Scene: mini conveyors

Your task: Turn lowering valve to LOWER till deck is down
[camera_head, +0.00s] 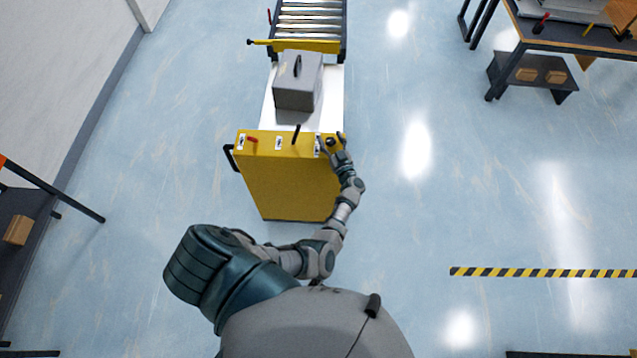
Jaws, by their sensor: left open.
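A yellow lift cart (287,180) stands ahead of me, with a row of controls and small labels along its top edge. A red lever (252,139) sits at the left of the row, and a black lever (297,134) stands up near the middle. Which control is the lowering valve is too small to tell. My left gripper (331,144) is open at the right end of the row, beside the right label, and partly hides what is there. The white deck (335,100) lies behind the panel with a grey box (297,81) on it. My right gripper is not in view.
A roller conveyor (310,18) with a yellow end plate stands just behind the deck. A dark workbench (570,38) is at the upper right, and a dark shelf with a carton (17,229) is at the left edge. The floor right of the cart is clear.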

